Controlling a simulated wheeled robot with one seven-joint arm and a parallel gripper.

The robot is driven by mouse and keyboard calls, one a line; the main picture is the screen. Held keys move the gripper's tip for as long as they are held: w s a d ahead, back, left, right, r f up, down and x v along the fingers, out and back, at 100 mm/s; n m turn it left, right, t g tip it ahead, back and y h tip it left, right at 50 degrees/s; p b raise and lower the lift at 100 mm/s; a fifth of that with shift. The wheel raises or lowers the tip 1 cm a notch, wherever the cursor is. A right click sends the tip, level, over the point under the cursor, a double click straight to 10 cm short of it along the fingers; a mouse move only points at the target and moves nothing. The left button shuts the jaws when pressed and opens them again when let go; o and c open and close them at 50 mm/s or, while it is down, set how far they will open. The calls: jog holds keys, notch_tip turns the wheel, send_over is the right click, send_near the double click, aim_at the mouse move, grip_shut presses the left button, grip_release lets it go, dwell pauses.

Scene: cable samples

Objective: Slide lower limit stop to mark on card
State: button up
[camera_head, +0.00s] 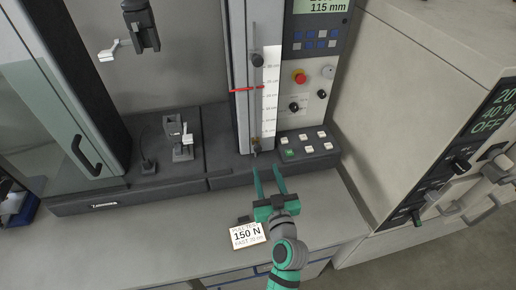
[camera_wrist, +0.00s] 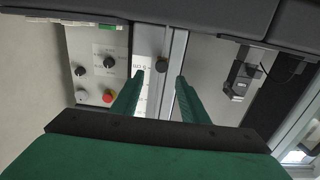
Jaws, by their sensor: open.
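The lower limit stop (camera_head: 256,146) is a small dark knob near the bottom of the rail, beside the white scale (camera_head: 271,90). In the wrist view, a dark knob (camera_wrist: 162,70) that looks like this stop appears between my fingertips. My gripper (camera_head: 267,172) is open and empty, in front of and below the stop in the head view, with its green fingers pointing at the machine. The upper stop (camera_head: 257,60) is a dark knob higher on the rail. A red pointer (camera_head: 246,89) crosses the rail between them. The card (camera_head: 247,235) reads "150 N"; its smaller lines are hard to read.
The control panel (camera_head: 310,95) with a red button and knobs stands right of the scale. White keys and a green key (camera_head: 289,154) sit low beside the stop. A grip fixture (camera_head: 181,140) stands left. The bench front (camera_head: 170,225) is mostly clear. A beige cabinet (camera_head: 430,90) is at right.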

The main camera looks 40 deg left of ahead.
aim_at(259, 149)
jog(key=x, duration=1.1)
jog(key=shift+a+r, duration=0.25)
grip_shut()
